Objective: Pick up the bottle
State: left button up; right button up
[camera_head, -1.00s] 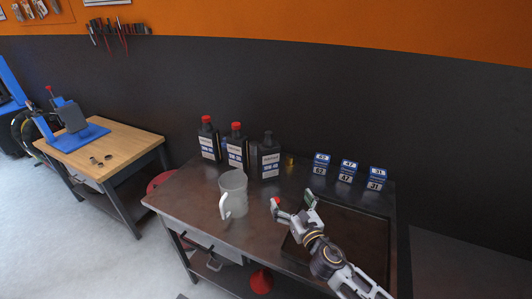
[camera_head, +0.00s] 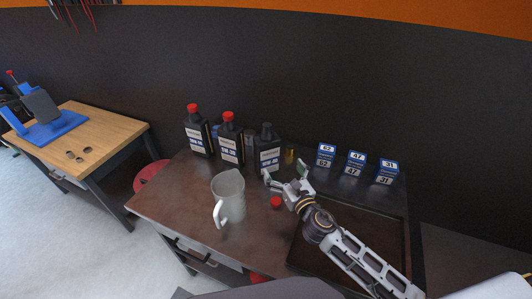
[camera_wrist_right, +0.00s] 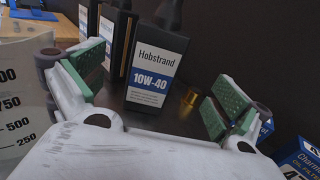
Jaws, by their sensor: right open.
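Three dark oil bottles stand upright in a row at the back of the bench (camera_head: 170,207). The left bottle (camera_head: 198,133) and middle bottle (camera_head: 230,143) have red caps. The right bottle (camera_head: 268,150) has a black cap and a white label, read as 10W-40 in the right wrist view (camera_wrist_right: 152,65). My right gripper (camera_head: 285,173) is open and empty, just in front of the black-capped bottle. In the right wrist view that bottle stands upright beyond and between the green finger pads (camera_wrist_right: 155,85), with its top cut off. My left gripper is not in view.
A clear measuring jug (camera_head: 229,193) stands left of my right gripper. A loose red cap (camera_head: 276,202) lies on the bench. A small golden cylinder (camera_head: 290,154) and several blue-and-white boxes (camera_head: 356,163) stand right of the bottles. A dark tray (camera_head: 318,255) lies under my arm.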

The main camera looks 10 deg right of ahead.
aim_at(270, 151)
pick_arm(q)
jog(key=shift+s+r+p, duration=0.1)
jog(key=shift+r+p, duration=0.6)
pick_arm(e)
jog(key=shift+w+a, duration=0.3)
jog(key=shift+w, duration=1.05)
jog(key=shift+w+a, duration=0.25)
jog(key=shift+w, duration=1.15)
jog(key=shift+w+a, duration=0.3)
jog(key=shift+w, duration=1.05)
jog(key=shift+w, duration=0.15)
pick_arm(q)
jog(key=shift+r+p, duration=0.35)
pick_arm(e)
jog(key=shift+w+a+f, duration=0.1)
jog(key=shift+w+a, duration=0.1)
jog(key=shift+w, duration=0.6)
jog(key=shift+w+a+r, duration=0.1)
jog(key=shift+w+a, duration=0.05)
jog(key=shift+w, duration=0.7)
jog(key=shift+w+a+f, duration=0.1)
jog(key=shift+w+a, duration=0.1)
jog(key=shift+w, duration=0.6)
jog(key=c, duration=1.3)
jog(key=shift+c, duration=1.3)
jog(key=shift+r, duration=0.2)
